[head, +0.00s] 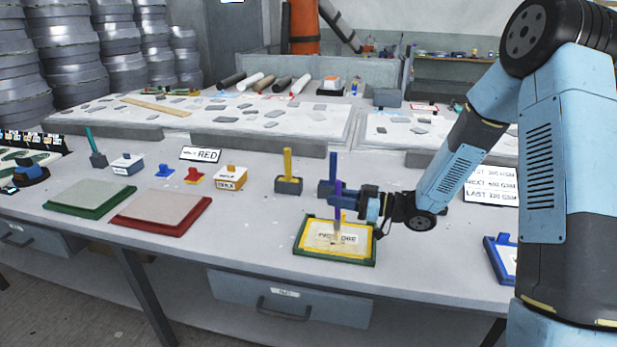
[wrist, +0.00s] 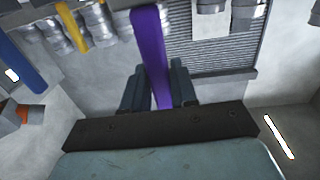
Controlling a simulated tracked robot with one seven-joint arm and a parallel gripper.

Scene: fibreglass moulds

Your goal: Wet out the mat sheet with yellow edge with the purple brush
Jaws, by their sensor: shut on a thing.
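My gripper (head: 340,192) is shut on the purple brush (head: 338,189), which stands upright above the mat sheet with yellow edge (head: 315,246). The wrist view also shows the purple brush (wrist: 149,60) between the two dark fingers of my gripper (wrist: 158,88). The mat sheet lies in a dark green frame on the front of the bench. It bears dark lettering, partly covered by the brush, and a yellowish patch. The brush's lower end is over the sheet's middle; I cannot tell whether it touches.
A yellow-handled brush stands in a dark holder (head: 288,185) behind the sheet. To the left are a red-edged panel (head: 160,215), a green-edged panel (head: 90,195), small labelled blocks and a RED sign (head: 200,154). A blue-edged panel (head: 500,262) lies to the right. The bench between is clear.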

